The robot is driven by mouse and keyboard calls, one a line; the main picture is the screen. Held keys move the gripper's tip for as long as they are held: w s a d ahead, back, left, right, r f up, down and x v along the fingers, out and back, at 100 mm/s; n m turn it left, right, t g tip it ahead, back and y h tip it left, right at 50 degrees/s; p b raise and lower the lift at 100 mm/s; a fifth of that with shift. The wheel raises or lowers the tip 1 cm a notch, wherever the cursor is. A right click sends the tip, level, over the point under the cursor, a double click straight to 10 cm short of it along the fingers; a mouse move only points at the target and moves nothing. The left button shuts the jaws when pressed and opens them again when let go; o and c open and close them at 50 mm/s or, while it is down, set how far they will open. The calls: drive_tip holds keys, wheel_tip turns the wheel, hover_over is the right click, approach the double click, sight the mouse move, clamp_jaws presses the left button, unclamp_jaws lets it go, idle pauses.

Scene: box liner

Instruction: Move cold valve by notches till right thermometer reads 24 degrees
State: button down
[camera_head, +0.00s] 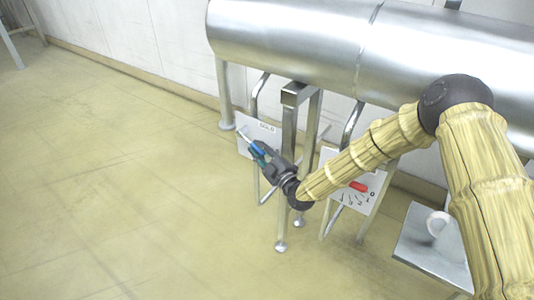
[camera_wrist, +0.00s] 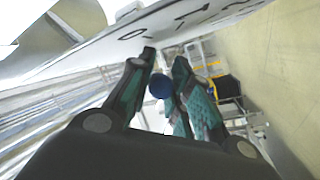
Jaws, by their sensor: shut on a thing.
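The cold valve's white plate (camera_head: 243,147), with a label that seems to read COLD, stands below the big metal tank. Its blue handle (camera_head: 257,148) shows at my gripper (camera_head: 256,154). My gripper is shut on this blue handle, close in front of the plate. In the wrist view the blue handle's round end (camera_wrist: 160,86) sits between the two fingers (camera_wrist: 164,66). The plate (camera_wrist: 165,32) shows there with a few dark digits, cut by the top edge. The handle's exact notch is hidden by my gripper. No thermometer reading can be seen in either view.
A second white plate (camera_head: 338,165) with a red handle (camera_head: 358,187) and a numbered scale stands to the right, partly behind my arm. Metal legs and pipes hang under the tank (camera_head: 290,35). A white cup (camera_head: 437,224) stands on a small grey table (camera_head: 412,240). The left floor is clear.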

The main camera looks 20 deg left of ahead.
drive_tip(key=c, duration=1.3)
unclamp_jaws()
drive_tip(key=v, duration=1.2)
drive_tip(key=shift+f, duration=0.1)
